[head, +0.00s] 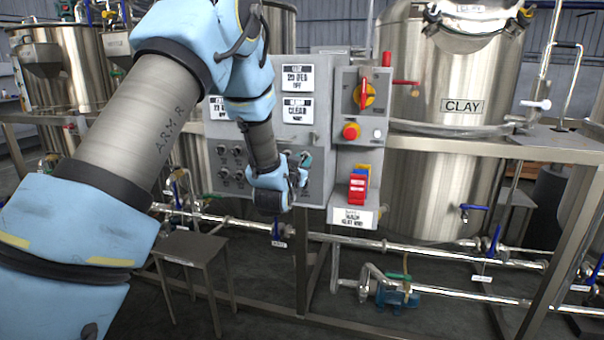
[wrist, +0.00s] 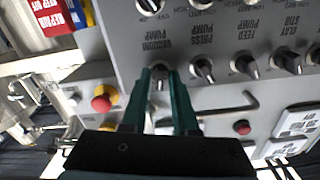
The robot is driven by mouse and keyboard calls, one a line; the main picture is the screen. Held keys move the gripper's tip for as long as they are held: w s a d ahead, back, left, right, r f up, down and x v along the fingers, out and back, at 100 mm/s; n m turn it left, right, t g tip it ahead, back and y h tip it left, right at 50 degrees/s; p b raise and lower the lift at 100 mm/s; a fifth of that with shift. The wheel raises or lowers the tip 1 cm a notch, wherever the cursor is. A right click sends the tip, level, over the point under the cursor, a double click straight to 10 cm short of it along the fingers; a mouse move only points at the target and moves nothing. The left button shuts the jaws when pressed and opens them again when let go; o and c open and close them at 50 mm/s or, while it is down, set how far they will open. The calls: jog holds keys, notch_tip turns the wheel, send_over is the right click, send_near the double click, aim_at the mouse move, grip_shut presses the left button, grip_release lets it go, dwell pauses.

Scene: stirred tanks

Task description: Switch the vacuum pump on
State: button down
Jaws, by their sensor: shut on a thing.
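The grey control panel (head: 222,152) stands ahead in the head view, with rows of dark selector knobs. In the wrist view the panel appears turned over, and the knob labelled vacuum pump (wrist: 160,74) sits between the green fingers of my gripper (wrist: 163,80). My gripper is shut on this knob. The fingers partly cover it, so I cannot tell which way it points. In the head view my gripper (head: 302,174) is at the panel's lower right, and my wrist hides part of the knobs.
Beside it in the wrist view are the press pump knob (wrist: 203,70) and the feed pump knob (wrist: 246,66). A red emergency button (wrist: 102,98) is to the left. In the head view a red and yellow isolator (head: 366,95) and red tags (head: 357,186) lie just right of the panel.

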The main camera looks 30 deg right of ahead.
jog(key=shift+f+m+b, duration=0.1)
jog(key=shift+m+b, duration=1.35)
jog(key=shift+m, duration=0.15)
jog(key=c, duration=0.9)
grip_release()
jog(key=shift+s, duration=0.1)
jog(key=b+v, duration=0.2)
jog(key=v, duration=0.8)
jog(key=shift+s+a+b, duration=0.25)
jog(key=shift+a+b, duration=0.05)
